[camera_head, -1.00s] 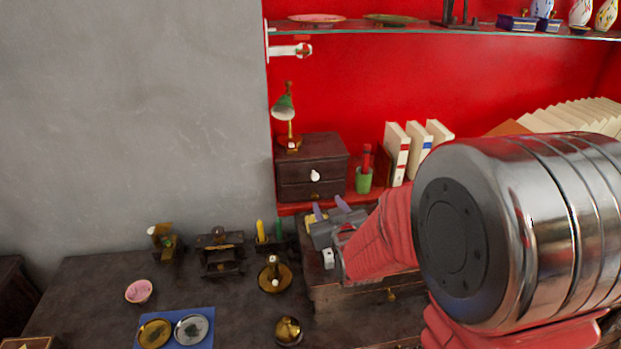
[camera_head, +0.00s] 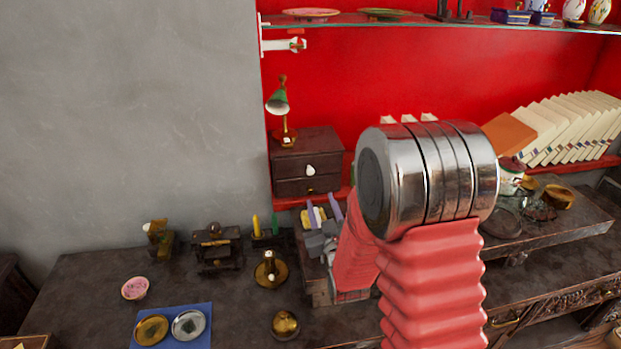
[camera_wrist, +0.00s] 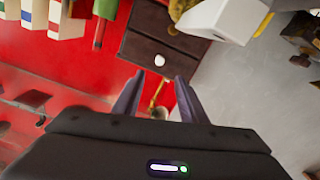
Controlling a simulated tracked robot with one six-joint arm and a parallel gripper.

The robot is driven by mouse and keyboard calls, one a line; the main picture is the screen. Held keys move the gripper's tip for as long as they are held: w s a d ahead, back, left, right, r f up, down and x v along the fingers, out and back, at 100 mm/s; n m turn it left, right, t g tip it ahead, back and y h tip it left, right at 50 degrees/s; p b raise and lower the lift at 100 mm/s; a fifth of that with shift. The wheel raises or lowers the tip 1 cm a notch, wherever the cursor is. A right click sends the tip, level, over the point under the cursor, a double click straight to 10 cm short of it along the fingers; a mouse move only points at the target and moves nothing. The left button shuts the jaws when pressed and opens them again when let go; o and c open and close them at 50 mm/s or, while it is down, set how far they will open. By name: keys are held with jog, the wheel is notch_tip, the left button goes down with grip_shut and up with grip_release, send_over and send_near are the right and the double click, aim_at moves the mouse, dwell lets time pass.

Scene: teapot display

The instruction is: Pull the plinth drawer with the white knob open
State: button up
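The dark wooden plinth (camera_head: 330,153) stands against the red back wall, with two drawers one above the other. The upper drawer's white knob (camera_head: 310,170) shows clearly, and that drawer looks shut. The lower drawer has a small brass knob (camera_head: 310,189). My gripper (camera_head: 323,207) is in front of and below the plinth in the head view, its two purple fingers apart and empty. In the wrist view, which looks upside down, the white knob (camera_wrist: 159,60) lies beyond the fingertips of my gripper (camera_wrist: 157,80). The fingers do not touch it.
A green-shaded brass lamp (camera_head: 284,105) stands on the plinth. A green cup (camera_wrist: 105,9) holding a red item is beside the plinth. A glass shelf (camera_head: 400,18) runs above. Brass items, including a candlestick (camera_head: 270,270), crowd the dark table (camera_head: 80,290).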

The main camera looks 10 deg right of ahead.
aim_at(311, 174)
jog(key=w, duration=1.3)
jog(key=shift+w, duration=0.25)
grip_shut()
dwell(0.4)
